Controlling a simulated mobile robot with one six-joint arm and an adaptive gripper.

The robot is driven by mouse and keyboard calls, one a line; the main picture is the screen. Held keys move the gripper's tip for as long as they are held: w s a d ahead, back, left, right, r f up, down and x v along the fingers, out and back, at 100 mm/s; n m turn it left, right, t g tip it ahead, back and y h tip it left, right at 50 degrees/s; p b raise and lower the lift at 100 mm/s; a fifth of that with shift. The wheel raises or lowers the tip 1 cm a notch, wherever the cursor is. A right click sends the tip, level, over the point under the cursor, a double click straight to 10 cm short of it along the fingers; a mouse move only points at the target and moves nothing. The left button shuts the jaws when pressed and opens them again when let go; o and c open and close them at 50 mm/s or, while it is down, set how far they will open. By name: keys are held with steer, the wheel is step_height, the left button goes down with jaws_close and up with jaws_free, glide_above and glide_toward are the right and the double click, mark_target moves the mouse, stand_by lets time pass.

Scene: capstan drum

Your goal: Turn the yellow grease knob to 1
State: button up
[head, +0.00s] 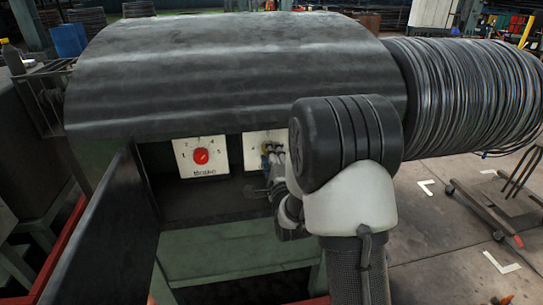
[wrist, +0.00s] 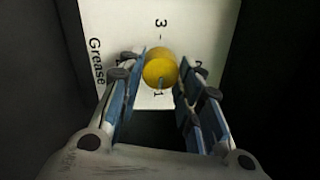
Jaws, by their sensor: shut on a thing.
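The yellow grease knob (wrist: 158,66) sits on a white dial plate (wrist: 205,30) marked "Grease" in the wrist view. The plate appears turned sideways there, with a 3 above the knob and a 1 below it. A small pale mark on the knob's lower edge points down towards the 1. Other numerals beside the knob are partly hidden by the fingers. My gripper (wrist: 161,75) has its blue-padded fingers on both sides of the knob and is shut on it. In the head view my gripper (head: 272,152) covers most of the right-hand plate (head: 252,150).
A second white plate (head: 184,157) with a red knob (head: 201,156) is to the left in the same recess. A dark hood (head: 230,70) overhangs both plates. An open dark door panel (head: 105,225) stands at left. A wire-wound drum (head: 465,95) is at right.

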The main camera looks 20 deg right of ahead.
steer(key=shift+r, duration=0.1)
steer(key=o, duration=1.1)
steer(key=shift+c, duration=0.2)
steer(key=v, duration=0.7)
steer(key=shift+s, duration=0.2)
